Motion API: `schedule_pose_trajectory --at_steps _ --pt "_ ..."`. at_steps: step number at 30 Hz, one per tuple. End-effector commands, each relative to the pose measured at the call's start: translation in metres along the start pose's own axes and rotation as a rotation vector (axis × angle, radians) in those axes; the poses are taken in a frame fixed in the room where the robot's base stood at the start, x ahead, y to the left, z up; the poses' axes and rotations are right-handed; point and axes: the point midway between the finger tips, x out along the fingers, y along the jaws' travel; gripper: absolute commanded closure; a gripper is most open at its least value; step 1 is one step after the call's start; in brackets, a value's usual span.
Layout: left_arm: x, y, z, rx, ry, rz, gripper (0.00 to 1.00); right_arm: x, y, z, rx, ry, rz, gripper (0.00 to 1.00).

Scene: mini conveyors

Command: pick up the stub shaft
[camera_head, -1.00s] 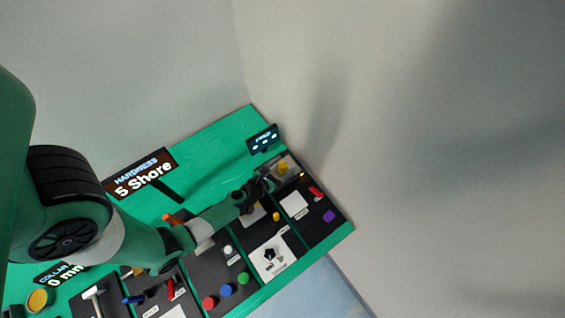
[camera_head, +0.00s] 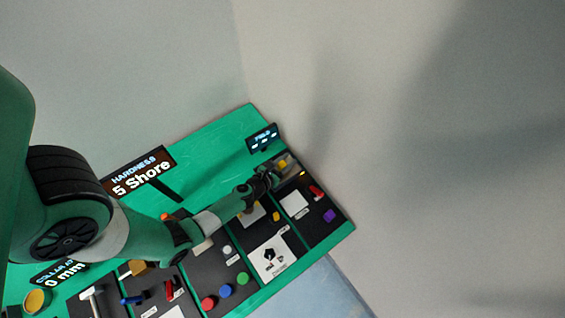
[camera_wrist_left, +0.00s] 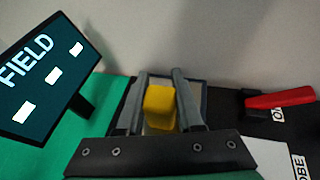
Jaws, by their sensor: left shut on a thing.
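A yellow blocky piece (camera_wrist_left: 160,106) stands between the two grey fingers of my left gripper (camera_wrist_left: 157,80) in the left wrist view. I cannot tell from its shape whether it is the stub shaft. My left gripper (camera_head: 278,170) is shut on it over the pale pad at the far right end of the board. In the head view the gripper covers most of the piece. My right gripper is in no view.
A dark FIELD display (camera_wrist_left: 45,75) stands just left of the gripper in the left wrist view. A red-handled part (camera_wrist_left: 280,98) lies to the right. A purple block (camera_head: 329,215) and a small yellow part (camera_head: 276,216) lie nearer the front edge. Walls rise behind the green board (camera_head: 215,140).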

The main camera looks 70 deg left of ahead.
Motion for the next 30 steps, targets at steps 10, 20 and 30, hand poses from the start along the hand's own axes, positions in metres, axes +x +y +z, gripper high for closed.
schedule_pose_trajectory --at_steps 10,20,30 --pt "-0.004 0.0 0.01 0.0 -0.001 0.0 1.0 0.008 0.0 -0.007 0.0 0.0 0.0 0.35" --pt "-0.05 -0.017 0.059 0.003 0.001 -0.008 1.0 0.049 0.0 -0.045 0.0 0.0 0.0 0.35" --pt "-0.13 -0.065 0.073 0.005 -0.001 -0.012 1.0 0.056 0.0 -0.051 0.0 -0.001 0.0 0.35"
